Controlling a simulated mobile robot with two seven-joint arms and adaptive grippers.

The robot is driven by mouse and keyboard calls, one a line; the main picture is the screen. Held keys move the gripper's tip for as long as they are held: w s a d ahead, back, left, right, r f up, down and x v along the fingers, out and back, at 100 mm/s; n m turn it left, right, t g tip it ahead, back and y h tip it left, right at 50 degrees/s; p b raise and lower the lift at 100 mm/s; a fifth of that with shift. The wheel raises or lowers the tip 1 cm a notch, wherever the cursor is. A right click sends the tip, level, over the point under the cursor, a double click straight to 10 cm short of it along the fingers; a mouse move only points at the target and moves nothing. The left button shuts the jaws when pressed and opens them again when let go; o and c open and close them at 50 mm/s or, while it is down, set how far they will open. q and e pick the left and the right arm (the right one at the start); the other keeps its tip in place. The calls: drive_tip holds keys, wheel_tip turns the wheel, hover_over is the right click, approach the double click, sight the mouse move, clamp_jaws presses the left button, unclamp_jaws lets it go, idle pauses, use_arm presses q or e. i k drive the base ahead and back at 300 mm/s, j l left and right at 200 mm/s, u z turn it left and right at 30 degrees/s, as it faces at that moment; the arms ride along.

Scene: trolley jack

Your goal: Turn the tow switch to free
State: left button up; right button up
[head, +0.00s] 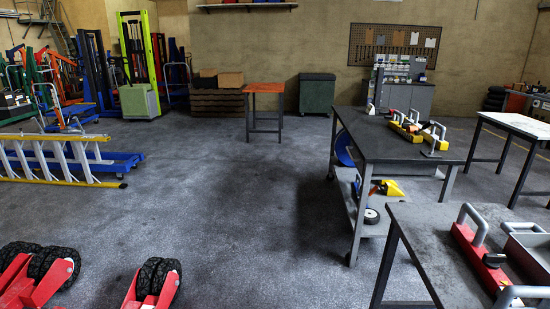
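No tow switch can be made out in the head view. A red wheeled frame with black tyres (155,281) shows at the bottom edge, left of centre. Another red part with black wheels (40,268) stands at the bottom left corner. Both are cut off by the picture edge, so I cannot tell whether they belong to one machine or whether a switch is on them. Neither of my grippers is in view.
A dark table (425,222) at bottom right holds a red tool with grey handles (480,255). Behind it, a workbench (375,145) holds yellow and red tools. The middle floor is clear.

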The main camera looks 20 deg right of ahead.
sight(493, 261)
drive_tip(key=i+z, duration=0.4)
drive_tip(key=i, duration=0.95)
drive_tip(key=i+j, duration=0.15)
drive_tip(key=i, duration=1.1)
drive_tip(key=z, duration=1.55)
